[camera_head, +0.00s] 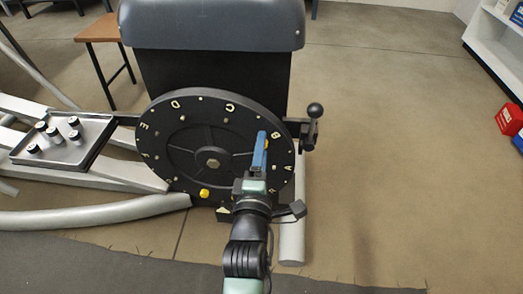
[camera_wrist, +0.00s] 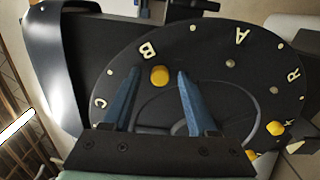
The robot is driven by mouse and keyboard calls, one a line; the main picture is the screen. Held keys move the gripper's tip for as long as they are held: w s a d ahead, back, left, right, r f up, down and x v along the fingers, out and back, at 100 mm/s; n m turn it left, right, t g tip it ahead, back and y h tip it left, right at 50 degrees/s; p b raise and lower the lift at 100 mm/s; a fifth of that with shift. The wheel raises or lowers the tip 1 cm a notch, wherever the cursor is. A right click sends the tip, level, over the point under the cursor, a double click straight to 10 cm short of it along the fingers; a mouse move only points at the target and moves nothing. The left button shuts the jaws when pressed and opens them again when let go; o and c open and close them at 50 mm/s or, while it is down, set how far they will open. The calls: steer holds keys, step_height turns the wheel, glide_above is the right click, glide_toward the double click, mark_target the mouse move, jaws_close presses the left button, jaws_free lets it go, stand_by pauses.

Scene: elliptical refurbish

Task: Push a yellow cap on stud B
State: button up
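The black disc (camera_head: 180,155) stands upright, with cream letters and studs around its rim. A yellow cap (camera_wrist: 160,75) sits on the disc beside the letter B (camera_wrist: 148,51); whether it is fully seated on its stud cannot be told. In the head view this cap (camera_head: 266,144) is partly hidden by a blue finger. My gripper (camera_wrist: 157,90) is open, its two blue fingers apart with the cap in the gap near their tips; contact is unclear. In the head view my gripper (camera_head: 261,137) points at the disc's right side. Another yellow cap (camera_head: 204,193) is at the disc's bottom.
A tray (camera_head: 75,164) with several small black-and-white cylinders stands left of the disc on a grey frame. A black ball-topped lever (camera_head: 313,110) sticks out right of the disc. A dark padded part (camera_head: 210,25) is above it.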

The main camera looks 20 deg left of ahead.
steer(key=p+v, duration=0.5)
steer(key=v, duration=0.8)
stand_by(0.5)
steer(key=w+d+r+m+t+h+p, duration=0.1)
steer(key=w+d+r+m+t+p, duration=0.2)
steer(key=r, duration=1)
steer(key=w+d+r+m+t+h+p, duration=0.1)
steer(key=w+d+r+m+h, duration=0.15)
steer(key=r+m, duration=0.7)
steer(key=w+d+r+m+t+p, duration=0.1)
steer(key=w+d+r+t+p, duration=0.15)
steer(key=r, duration=1.35)
steer(key=s+d+r+m+t+h+p, duration=0.1)
steer(key=s+d+r+m+p, duration=0.15)
steer(key=r, duration=0.65)
steer(key=s+d+r+m+t+p, duration=0.1)
steer(key=s+r+m, duration=0.25)
steer(key=r, duration=0.45)
steer(key=s+d+r+m+t+h+p, duration=0.1)
steer(key=s+r+m+t+p, duration=0.15)
steer(key=r, duration=0.65)
step_height(320, 180, up, 36)
steer(key=g+p, duration=0.1)
steer(key=p, duration=3.4)
steer(key=shift+s, duration=0.25)
steer(key=shift+d+f+y, duration=0.1)
steer(key=shift+y, duration=0.15)
